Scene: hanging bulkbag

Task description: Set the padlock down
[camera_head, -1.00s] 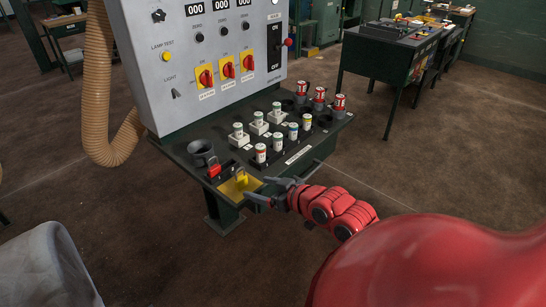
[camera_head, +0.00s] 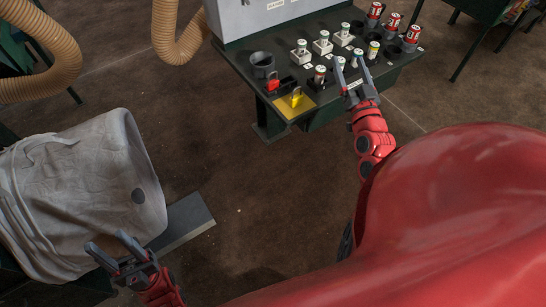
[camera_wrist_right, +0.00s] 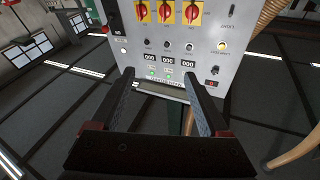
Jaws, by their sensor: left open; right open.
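A yellow padlock (camera_head: 296,97) rests on the yellow patch (camera_head: 284,105) at the shelf's near left corner. A red padlock (camera_head: 272,85) is just left of it, near a dark cup. My right gripper (camera_head: 350,72) is open and empty, right of the yellow padlock and apart from it, over the row of small canisters. Its open fingers also show in the right wrist view (camera_wrist_right: 155,85), with nothing between them and the panel beyond. My left gripper (camera_head: 108,245) is open and empty at the lower left, by the grey bag.
The dark green shelf (camera_head: 240,66) holds a dark cup (camera_head: 262,64), several white-topped canisters and red cans (camera_head: 392,22). A grey fabric bag (camera_head: 85,190) fills the left. A beige hose (camera_head: 178,40) hangs beside the panel. Bare floor lies between bag and shelf.

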